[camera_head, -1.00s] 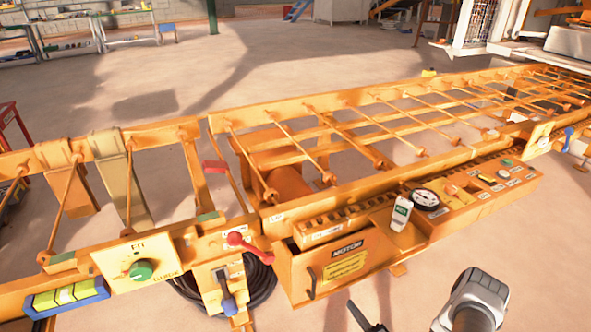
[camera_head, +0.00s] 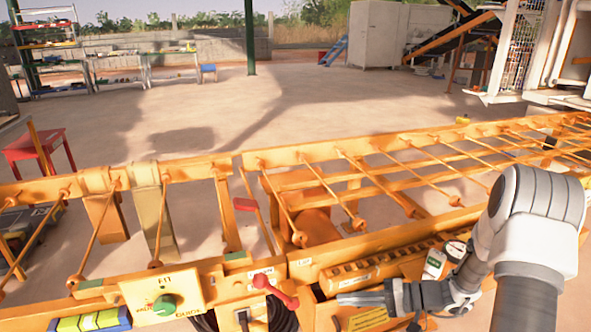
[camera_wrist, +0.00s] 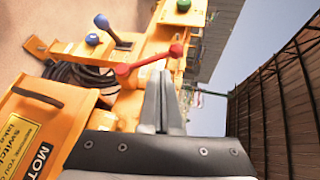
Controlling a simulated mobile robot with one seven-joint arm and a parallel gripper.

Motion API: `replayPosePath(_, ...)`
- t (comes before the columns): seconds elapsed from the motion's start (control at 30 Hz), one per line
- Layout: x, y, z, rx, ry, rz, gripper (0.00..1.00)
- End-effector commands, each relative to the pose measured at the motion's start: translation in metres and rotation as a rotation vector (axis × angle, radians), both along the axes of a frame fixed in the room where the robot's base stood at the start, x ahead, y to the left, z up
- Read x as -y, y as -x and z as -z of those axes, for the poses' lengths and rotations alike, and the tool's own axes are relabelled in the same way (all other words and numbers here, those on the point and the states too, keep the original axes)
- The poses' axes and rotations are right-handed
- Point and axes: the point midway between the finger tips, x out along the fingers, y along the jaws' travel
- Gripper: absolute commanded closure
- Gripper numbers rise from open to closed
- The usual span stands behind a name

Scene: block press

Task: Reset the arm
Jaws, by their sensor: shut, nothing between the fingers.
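My gripper (camera_head: 342,299) is shut and empty, its fingers pointing left in the head view. It is in front of the orange press machine, near the red-knobbed lever (camera_head: 275,290). In the wrist view the closed fingers (camera_wrist: 161,78) fill the middle. The red lever (camera_wrist: 148,60) shows just beyond their tips; whether they touch it I cannot tell. My arm bends down from the right side of the head view and hides part of the motor box and control panel.
A long orange roller frame (camera_head: 330,150) crosses the view. A green knob (camera_head: 164,305) sits on a panel at left. The wrist view shows a blue-knobbed lever (camera_wrist: 102,22) and black coiled hose (camera_wrist: 80,75). A red stool (camera_head: 36,145) stands at far left. Open floor lies behind the frame.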

Motion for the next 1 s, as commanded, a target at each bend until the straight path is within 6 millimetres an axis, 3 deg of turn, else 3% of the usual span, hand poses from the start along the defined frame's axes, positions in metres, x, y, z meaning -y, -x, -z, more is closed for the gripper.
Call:
replayPosePath(0.1, -0.014, 0.017, -0.032, -0.022, 0.101, -0.094, 1.0)
replayPosePath(0.43, -0.033, 0.072, -0.096, -0.067, 0.419, -0.254, 1.0)
replayPosePath(0.7, -0.033, 0.118, -0.137, -0.049, 0.703, -0.283, 1.0)
replayPosePath(1.0, -0.019, 0.162, -0.175, 0.041, 1.0, -0.207, 1.0)
